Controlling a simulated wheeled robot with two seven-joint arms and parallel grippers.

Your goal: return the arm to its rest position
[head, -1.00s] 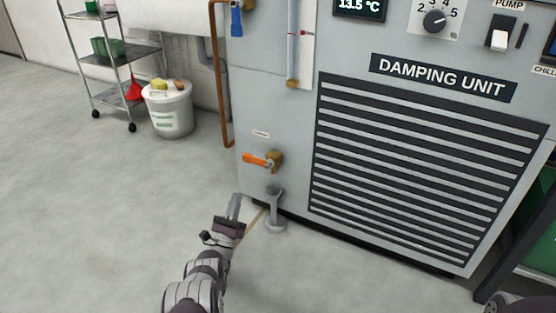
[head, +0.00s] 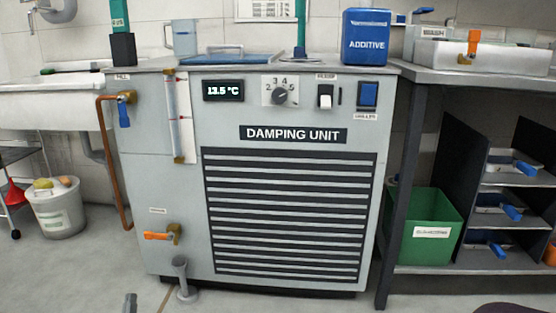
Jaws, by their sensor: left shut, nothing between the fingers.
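My left gripper (head: 130,303) shows only as its fingertips at the bottom edge of the head view, left of the middle. It is shut with nothing in it. It is low in front of the damping unit (head: 184,205), below and left of the orange-handled drain valve (head: 160,235), and apart from it. The rest of my left arm is out of the picture. My right gripper is not in view; a dark curved part at the bottom right edge looks like my right arm.
A grey floor drain pipe (head: 182,275) stands at the unit's front left foot. A white bucket (head: 56,207) stands on the left. A shelf bench (head: 470,76) with a green crate (head: 428,225) is on the right. The floor in front is clear.

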